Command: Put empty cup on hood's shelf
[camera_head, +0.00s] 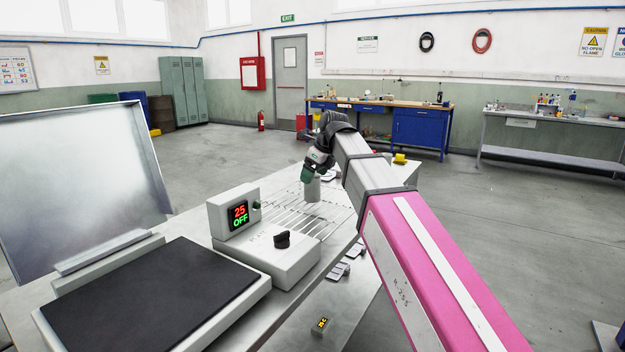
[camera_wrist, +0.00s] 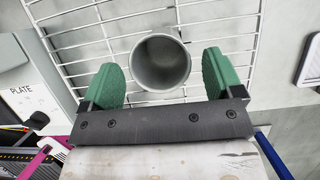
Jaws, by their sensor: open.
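A grey, open-topped cup (camera_wrist: 162,64) stands upright on a white wire rack (camera_wrist: 78,42), seen from above in the wrist view. Its inside looks empty. My gripper (camera_wrist: 163,78) is open, with one green finger pad on each side of the cup and a visible gap on both sides. In the head view the cup (camera_head: 313,190) stands at the far part of the slotted rack (camera_head: 300,218), just below my gripper (camera_head: 311,170). I cannot make out the hood's shelf for certain in either view.
A control box (camera_head: 235,212) reading "25 OFF" with a black knob stands in front of the rack. A dark flat plate (camera_head: 155,300) and a raised metal panel (camera_head: 80,185) lie to the left.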

